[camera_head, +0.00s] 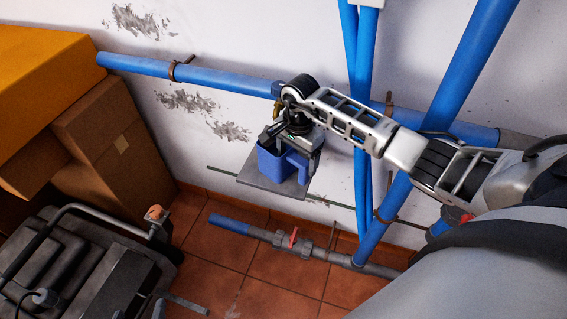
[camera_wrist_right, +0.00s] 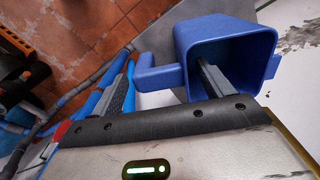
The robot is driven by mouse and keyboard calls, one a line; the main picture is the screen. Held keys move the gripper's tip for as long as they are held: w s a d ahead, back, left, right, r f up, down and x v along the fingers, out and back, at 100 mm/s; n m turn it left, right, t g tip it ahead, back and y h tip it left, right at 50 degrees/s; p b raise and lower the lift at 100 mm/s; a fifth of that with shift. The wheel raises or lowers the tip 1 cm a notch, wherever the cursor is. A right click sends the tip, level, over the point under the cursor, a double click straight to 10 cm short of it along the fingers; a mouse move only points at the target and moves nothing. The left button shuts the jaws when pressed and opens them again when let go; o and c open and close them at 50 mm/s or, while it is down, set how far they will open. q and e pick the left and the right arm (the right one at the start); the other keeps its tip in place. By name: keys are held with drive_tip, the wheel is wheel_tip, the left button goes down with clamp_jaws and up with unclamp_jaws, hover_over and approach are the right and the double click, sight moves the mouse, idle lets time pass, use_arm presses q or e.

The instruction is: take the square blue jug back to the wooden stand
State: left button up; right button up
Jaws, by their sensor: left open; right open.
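The square blue jug (camera_head: 272,166) stands on a grey plate (camera_head: 250,184) by the white wall in the head view. My right gripper (camera_head: 292,148) is over the jug, its arm coming in from the right. In the right wrist view the jug (camera_wrist_right: 205,35) shows its open mouth. One finger of my open right gripper (camera_wrist_right: 167,64) reaches into the mouth, the other is outside, beyond the handle. The jug's handled wall lies between the fingers; I cannot tell whether they touch it. I cannot make out my left gripper or a wooden stand.
Blue pipes (camera_head: 365,110) run up and across the wall around my right arm. A pipe with a red-handled valve (camera_head: 294,238) runs low, below the plate. Cardboard boxes (camera_head: 110,140) and a dark machine with a handle (camera_head: 75,255) fill the left. Tiled floor (camera_head: 215,275) shows between.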

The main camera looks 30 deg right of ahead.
drive_tip(key=c, duration=1.3)
clamp_jaws()
drive_tip(key=shift+r, duration=0.15)
